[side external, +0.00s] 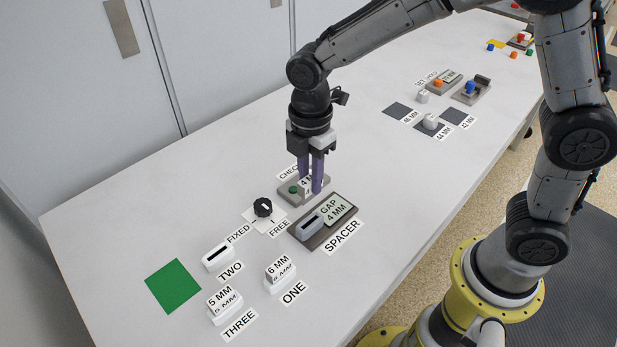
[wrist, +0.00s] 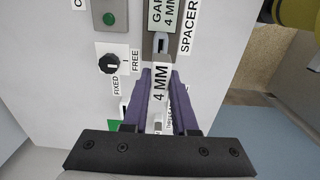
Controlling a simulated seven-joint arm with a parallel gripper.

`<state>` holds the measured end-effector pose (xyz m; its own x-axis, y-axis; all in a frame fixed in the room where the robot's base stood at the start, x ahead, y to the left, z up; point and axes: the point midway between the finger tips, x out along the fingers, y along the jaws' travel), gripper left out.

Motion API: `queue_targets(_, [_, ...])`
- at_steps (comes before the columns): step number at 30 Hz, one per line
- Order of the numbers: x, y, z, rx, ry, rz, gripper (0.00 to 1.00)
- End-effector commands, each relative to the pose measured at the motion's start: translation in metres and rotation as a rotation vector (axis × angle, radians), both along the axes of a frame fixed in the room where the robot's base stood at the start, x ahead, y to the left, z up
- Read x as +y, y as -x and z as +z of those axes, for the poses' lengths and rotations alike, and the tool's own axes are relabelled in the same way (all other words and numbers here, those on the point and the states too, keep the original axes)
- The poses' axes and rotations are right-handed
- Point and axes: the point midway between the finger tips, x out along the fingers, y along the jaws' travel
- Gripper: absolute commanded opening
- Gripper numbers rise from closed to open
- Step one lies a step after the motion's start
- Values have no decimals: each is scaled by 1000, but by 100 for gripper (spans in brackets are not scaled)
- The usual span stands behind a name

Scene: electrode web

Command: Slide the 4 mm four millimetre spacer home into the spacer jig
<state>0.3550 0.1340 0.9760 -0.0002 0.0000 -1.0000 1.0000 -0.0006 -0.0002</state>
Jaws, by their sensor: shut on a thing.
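The white 4 mm spacer (side external: 306,184) is held upright between the purple fingers of my gripper (side external: 311,186). In the wrist view the spacer's "4 MM" label (wrist: 159,84) faces up between the two fingers. The spacer jig (side external: 335,233) is a dark base with a "GAP 4 MM" plate and a grey slotted block (side external: 307,228) at its left end. In the side view my gripper is above and behind the jig, and the spacer appears apart from it. In the wrist view the jig's slotted block (wrist: 160,46) lies just beyond the spacer; their height gap is unclear.
A check block with a green button (side external: 293,189) stands behind the jig. A black FIXED/FREE knob (side external: 263,207) is to its left. Holder TWO (side external: 217,257) is empty; the 6 mm spacer (side external: 279,269) and 5 mm spacer (side external: 224,300) stand in ONE and THREE. A green square (side external: 173,286) is clear.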

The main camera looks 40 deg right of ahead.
Motion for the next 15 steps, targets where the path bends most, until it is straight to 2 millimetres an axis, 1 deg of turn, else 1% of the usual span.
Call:
queue_targets(5, [0,0,-8,2,1,0,0])
queue_targets(15, [0,0,-38,1,1,0,0])
